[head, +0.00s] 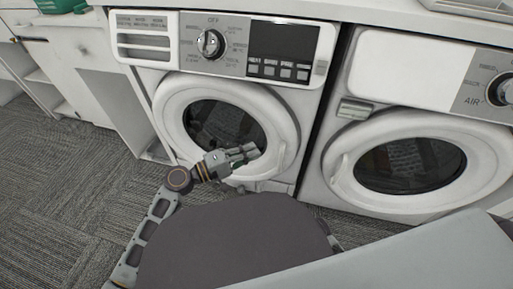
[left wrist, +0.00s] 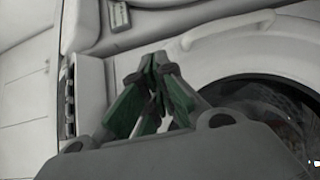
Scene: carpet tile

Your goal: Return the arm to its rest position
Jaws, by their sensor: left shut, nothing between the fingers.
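My left arm comes in from the lower left in the head view. Its gripper (head: 250,152) is in front of the round door of the left washer (head: 172,108), near the door's right side. I cannot tell whether it touches the door. In the left wrist view the gripper fingers (left wrist: 158,62) are closed together at the tips, with green pads and nothing between them. My right gripper is not in view.
A second front-loading machine (head: 350,175) stands to the right, with its door shut. A white cabinet (head: 90,62) with open shelves is on the left. A green object (head: 60,5) lies on top of it. Carpet (head: 60,190) at the left is clear.

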